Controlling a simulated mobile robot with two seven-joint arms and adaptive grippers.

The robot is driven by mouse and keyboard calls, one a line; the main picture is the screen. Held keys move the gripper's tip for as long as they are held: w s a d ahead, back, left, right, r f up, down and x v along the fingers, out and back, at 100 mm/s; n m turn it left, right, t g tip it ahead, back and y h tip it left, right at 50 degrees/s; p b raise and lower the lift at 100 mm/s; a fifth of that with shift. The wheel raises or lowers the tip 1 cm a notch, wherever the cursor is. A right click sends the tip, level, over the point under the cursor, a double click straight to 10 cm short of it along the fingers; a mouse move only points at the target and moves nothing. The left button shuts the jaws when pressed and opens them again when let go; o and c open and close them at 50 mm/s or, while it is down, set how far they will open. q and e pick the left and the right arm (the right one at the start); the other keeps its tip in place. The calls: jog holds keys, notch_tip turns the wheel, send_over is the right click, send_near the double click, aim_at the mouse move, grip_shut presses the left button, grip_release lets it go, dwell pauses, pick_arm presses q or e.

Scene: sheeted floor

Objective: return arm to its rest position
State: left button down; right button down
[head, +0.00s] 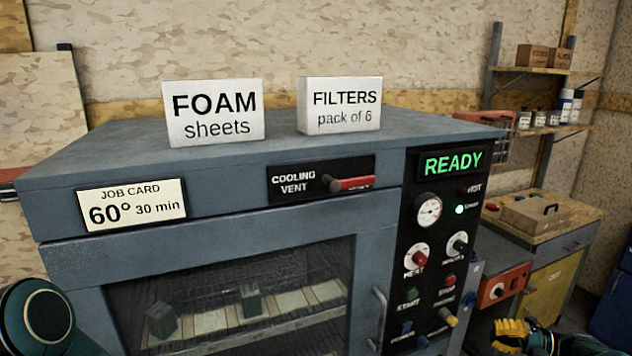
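My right gripper (507,337) shows at the bottom right, with yellow ridged fingers on a dark green body. It is in front of the lower right part of the scene, to the right of the oven's control panel. I see nothing held in it, but its finger gap is not clear. A dark green rounded link of my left arm (38,318) shows at the bottom left corner. My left gripper is outside the view.
A large blue-grey oven (230,240) fills the middle, its windowed door shut. The control panel (435,250) reads READY. A foam sheets box (215,112) and a filters box (340,105) stand on top. A workbench (560,222) stands at the right.

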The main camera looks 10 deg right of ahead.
jog(key=w+a+f+n+g+h, duration=0.1)
jog(key=w+a+f+n+g, duration=0.1)
jog(key=a+f, duration=0.35)
jog(key=w+a+f+n+g+h, duration=0.1)
jog(key=w+a+f+n, duration=0.15)
jog(key=a, duration=0.55)
jog(key=s+a+f+n+g+h, duration=0.25)
jog(key=a+f+n, duration=0.2)
jog(key=a, duration=0.35)
jog(key=s+a+f+n+g+h, duration=0.2)
jog(key=s+a+f+n, duration=0.15)
jog(key=a+n, duration=0.3)
jog(key=s+a+r+n+h, duration=0.1)
jog(key=s+a+n+h, duration=0.1)
jog(key=s+a+n, duration=0.5)
jog(key=s+a+n+h, duration=0.3)
jog(key=s+a+n, duration=0.5)
jog(key=n, duration=0.9)
jog(key=shift+s+a+r+t, duration=0.3)
jog(key=shift+s+r+t, duration=0.05)
jog(key=shift+s, duration=1.45)
